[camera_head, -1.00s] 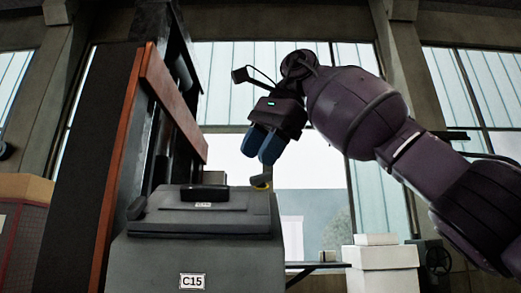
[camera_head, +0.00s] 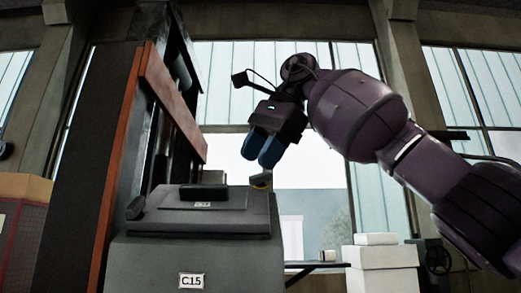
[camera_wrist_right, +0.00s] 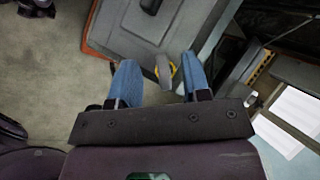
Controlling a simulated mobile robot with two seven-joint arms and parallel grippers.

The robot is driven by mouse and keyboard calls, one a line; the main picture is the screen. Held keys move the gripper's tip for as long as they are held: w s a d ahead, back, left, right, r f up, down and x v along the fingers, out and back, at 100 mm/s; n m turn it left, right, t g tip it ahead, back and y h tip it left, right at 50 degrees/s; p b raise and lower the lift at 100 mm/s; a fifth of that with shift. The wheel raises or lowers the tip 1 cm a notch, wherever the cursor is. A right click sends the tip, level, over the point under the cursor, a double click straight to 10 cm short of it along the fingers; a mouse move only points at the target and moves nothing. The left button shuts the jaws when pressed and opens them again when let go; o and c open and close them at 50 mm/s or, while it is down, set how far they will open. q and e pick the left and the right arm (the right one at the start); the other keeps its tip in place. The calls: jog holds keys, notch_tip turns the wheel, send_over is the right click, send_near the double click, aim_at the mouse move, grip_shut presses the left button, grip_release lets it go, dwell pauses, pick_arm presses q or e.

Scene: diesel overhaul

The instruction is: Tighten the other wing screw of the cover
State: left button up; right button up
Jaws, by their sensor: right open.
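The grey cover (camera_head: 232,219) lies on top of the grey housing labelled C15 and has a black handle (camera_head: 204,192). One wing screw (camera_head: 261,179), with yellow at its base, is at the cover's right edge. The other, dark wing screw (camera_head: 135,208) is at its left edge. My right gripper (camera_head: 262,162) is open, blue fingers pointing down just above the right wing screw. In the right wrist view, this grey wing screw (camera_wrist_right: 164,69) shows between the two open fingers (camera_wrist_right: 158,70), apparently clear of both. My left gripper is not in view.
A dark column with a red-brown upright (camera_head: 118,160) rises to the left of the housing. White boxes (camera_head: 382,258) are stacked at the right, beside a narrow shelf (camera_head: 315,265). A window lies behind my arm.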

aim_at(259, 174)
jog(key=shift+w+f, duration=1.1)
jog(key=shift+f, duration=0.3)
grip_shut()
jog(key=m+b, duration=0.1)
jog(key=m+t+y+b, duration=0.1)
jog(key=b, duration=0.1)
jog(key=shift+f+m+t, duration=0.25)
jog(key=shift+m+t, duration=0.05)
jog(key=shift+r+m+t+y+b, duration=0.1)
jog(key=shift+m+t+y+b, duration=0.25)
jog(key=shift+m, duration=0.25)
jog(key=shift+r, duration=0.1)
